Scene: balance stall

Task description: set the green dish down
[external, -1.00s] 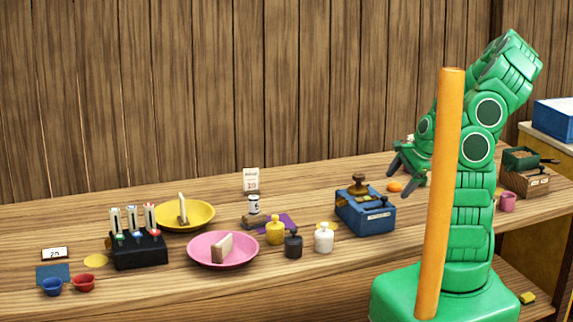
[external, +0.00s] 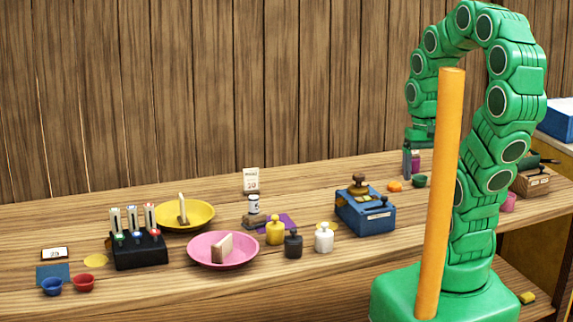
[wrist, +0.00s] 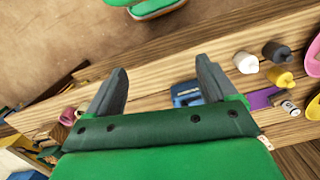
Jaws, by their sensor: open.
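A small green dish (external: 420,181) stands on the wooden counter in the external view, just right of a small orange object (external: 395,186). My gripper (external: 414,160) is above the dish, pointing down, and looks clear of it. The orange pole hides part of the gripper. In the wrist view my gripper (wrist: 160,82) has its two grey fingers wide apart, with nothing seen between them. I cannot make out the green dish in the wrist view.
A blue box (external: 365,211) with a knobbed top stands left of the dish. Several bottles, a pink plate (external: 222,262) and a yellow plate (external: 200,216) are farther left. An orange pole (external: 440,195) rises in front of my arm. A pink cup (external: 508,203) is at the right.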

